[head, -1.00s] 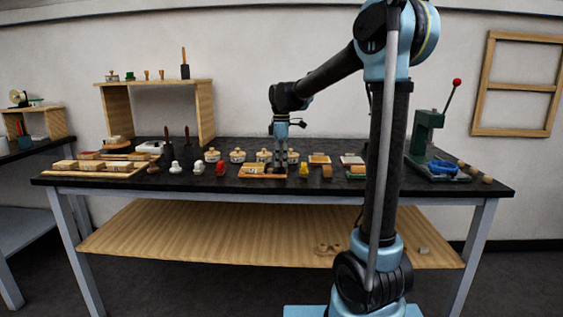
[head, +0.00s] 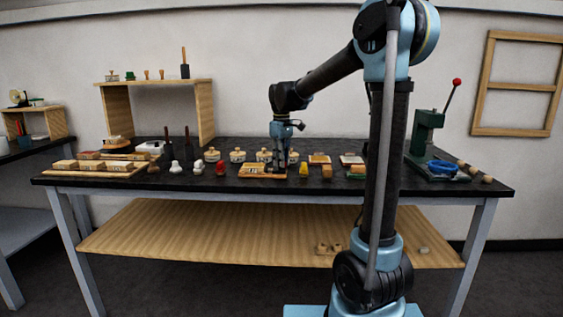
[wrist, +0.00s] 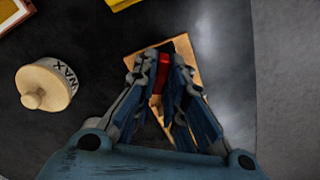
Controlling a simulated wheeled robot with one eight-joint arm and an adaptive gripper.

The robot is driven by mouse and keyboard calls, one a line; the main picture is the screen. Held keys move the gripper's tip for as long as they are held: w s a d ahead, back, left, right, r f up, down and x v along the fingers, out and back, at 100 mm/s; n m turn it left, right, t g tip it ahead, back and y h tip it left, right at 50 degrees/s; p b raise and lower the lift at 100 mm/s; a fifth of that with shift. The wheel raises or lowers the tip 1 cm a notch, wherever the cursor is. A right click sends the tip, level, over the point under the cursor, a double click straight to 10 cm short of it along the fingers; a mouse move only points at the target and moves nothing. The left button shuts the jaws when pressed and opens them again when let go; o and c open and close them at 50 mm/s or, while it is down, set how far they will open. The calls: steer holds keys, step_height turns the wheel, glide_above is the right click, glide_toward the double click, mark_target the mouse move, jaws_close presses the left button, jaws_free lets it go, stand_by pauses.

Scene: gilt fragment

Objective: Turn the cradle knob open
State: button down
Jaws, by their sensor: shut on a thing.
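The cradle (head: 250,174) is a light wooden board on the black bench, left of centre in the head view. Part of it shows under my gripper in the wrist view (wrist: 184,46). A red piece (wrist: 157,86), which looks like the cradle knob, sits between my fingers. My gripper (wrist: 163,62) points down and is shut on this piece. It also shows over the right part of the cradle in the head view (head: 279,166). My fingers hide most of the knob, so its turn angle cannot be told.
A round pot marked WAX (wrist: 45,86) stands left of my gripper in the wrist view. Lidded pots (head: 237,156) stand behind the cradle, and a yellow piece (head: 303,169) stands close on its right. A green press (head: 425,135) stands at the bench's right end.

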steer(key=m, duration=0.5)
steer(key=shift+w+m, duration=0.2)
steer(key=shift+m, duration=0.2)
steer(key=m, duration=0.4)
steer(key=shift+m, duration=0.7)
steer(key=c, duration=1.6)
jaws_free()
steer(key=shift+c, duration=0.2)
steer(key=shift+s, duration=0.1)
step_height(320, 180, up, 12)
steer(key=shift+f, duration=0.1)
